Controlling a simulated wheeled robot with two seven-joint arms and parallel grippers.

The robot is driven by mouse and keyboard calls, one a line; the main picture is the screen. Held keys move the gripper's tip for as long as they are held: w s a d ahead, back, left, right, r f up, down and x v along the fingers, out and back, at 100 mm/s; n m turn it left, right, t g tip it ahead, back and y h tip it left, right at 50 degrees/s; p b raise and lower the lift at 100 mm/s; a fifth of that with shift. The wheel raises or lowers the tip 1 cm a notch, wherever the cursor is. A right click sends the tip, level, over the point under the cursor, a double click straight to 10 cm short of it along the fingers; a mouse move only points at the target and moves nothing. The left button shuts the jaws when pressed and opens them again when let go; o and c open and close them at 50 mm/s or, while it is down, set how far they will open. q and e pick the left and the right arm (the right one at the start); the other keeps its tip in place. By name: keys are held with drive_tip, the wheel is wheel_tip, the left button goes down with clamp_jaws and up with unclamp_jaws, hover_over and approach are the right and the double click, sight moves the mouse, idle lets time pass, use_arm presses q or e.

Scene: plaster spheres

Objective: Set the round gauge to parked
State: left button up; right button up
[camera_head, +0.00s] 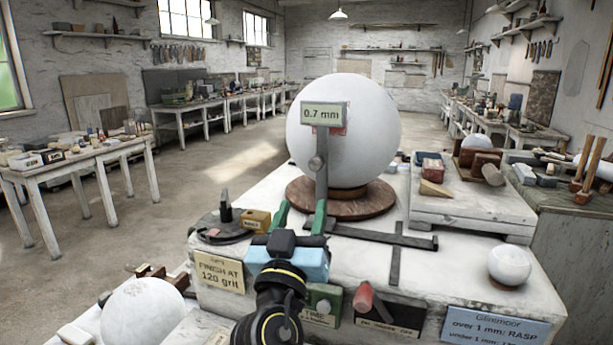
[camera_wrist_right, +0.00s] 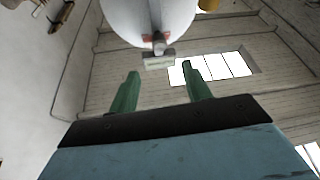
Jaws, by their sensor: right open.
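The gauge has a display plate (camera_head: 324,114) reading 0.7 mm on a grey upright with a round knob (camera_head: 317,164). It stands in front of a large white plaster sphere (camera_head: 365,120), and a small red patch shows behind the plate. In the right wrist view the knob (camera_wrist_right: 159,43) and sphere (camera_wrist_right: 150,15) are beyond the fingertips. My left gripper is out of view.
The sphere rests on a round wooden turntable (camera_head: 349,205). Dark crossed rails (camera_head: 396,240) lie on the white bench top (camera_head: 470,258). A small white ball (camera_head: 509,265) is at right.

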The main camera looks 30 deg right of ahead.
sight(315, 166)
drive_tip(key=p+x, duration=0.4)
drive_tip(key=x, duration=0.8)
drive_tip(key=shift+d+r, duration=0.15)
drive_tip(key=shift+w+d+r, duration=0.1)
drive_tip(key=shift+w+d, duration=0.2)
drive_tip(key=shift+w, duration=0.1)
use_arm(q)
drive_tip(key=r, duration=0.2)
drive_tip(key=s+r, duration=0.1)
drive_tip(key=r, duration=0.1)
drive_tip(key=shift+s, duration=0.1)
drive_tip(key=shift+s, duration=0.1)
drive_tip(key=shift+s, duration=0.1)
use_arm(e)
clamp_jaws()
